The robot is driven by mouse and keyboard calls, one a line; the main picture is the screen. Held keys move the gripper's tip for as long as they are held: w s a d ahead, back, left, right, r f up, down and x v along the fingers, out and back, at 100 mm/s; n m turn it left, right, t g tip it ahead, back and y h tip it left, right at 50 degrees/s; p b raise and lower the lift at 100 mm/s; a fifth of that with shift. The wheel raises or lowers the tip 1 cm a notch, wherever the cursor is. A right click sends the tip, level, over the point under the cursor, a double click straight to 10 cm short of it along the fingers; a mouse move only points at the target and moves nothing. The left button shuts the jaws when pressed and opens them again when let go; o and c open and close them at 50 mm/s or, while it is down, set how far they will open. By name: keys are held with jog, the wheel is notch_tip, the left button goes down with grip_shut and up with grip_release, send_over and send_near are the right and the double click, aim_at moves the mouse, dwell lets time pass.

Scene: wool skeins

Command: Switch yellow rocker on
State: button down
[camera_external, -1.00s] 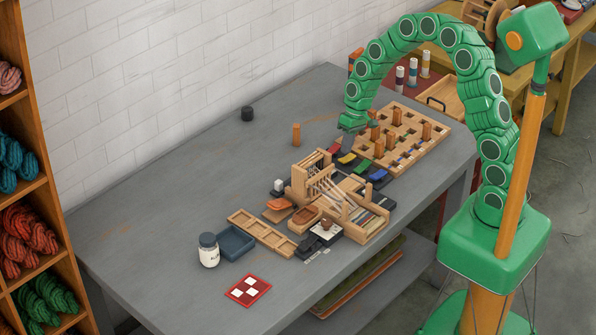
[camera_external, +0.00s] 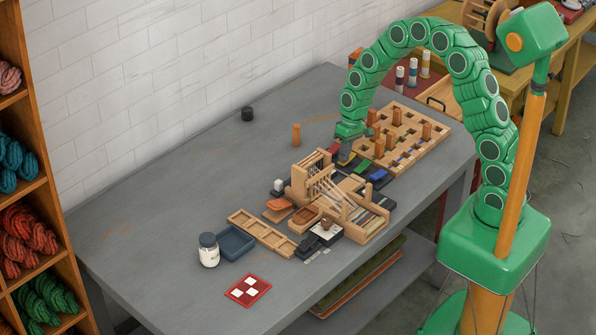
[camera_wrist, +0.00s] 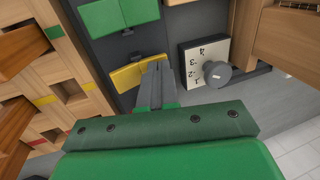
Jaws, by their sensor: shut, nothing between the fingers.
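The yellow rocker (camera_wrist: 127,78) sits on a dark panel in the wrist view. It is tilted, with a small dark tab at its upper edge. My gripper (camera_wrist: 158,66) is shut and empty, its grey fingertips over the rocker's right end. I cannot tell whether they touch it. In the external view my gripper (camera_external: 345,160) points down at the rocker row and hides most of the yellow rocker.
A green rocker (camera_wrist: 118,14) lies beside the yellow one, and a blue rocker (camera_external: 379,174) farther along. A numbered dial plate with a grey knob (camera_wrist: 217,73) is close at right. A wooden peg board (camera_external: 432,118) stands behind, and a wooden loom (camera_external: 312,175) is in front.

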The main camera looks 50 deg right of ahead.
jog(key=shift+d, duration=0.2)
jog(key=shift+d+r, duration=0.25)
jog(key=shift+d, duration=0.4)
jog(key=a+v, duration=0.3)
jog(key=v, duration=1)
jog(key=shift+r, duration=0.7)
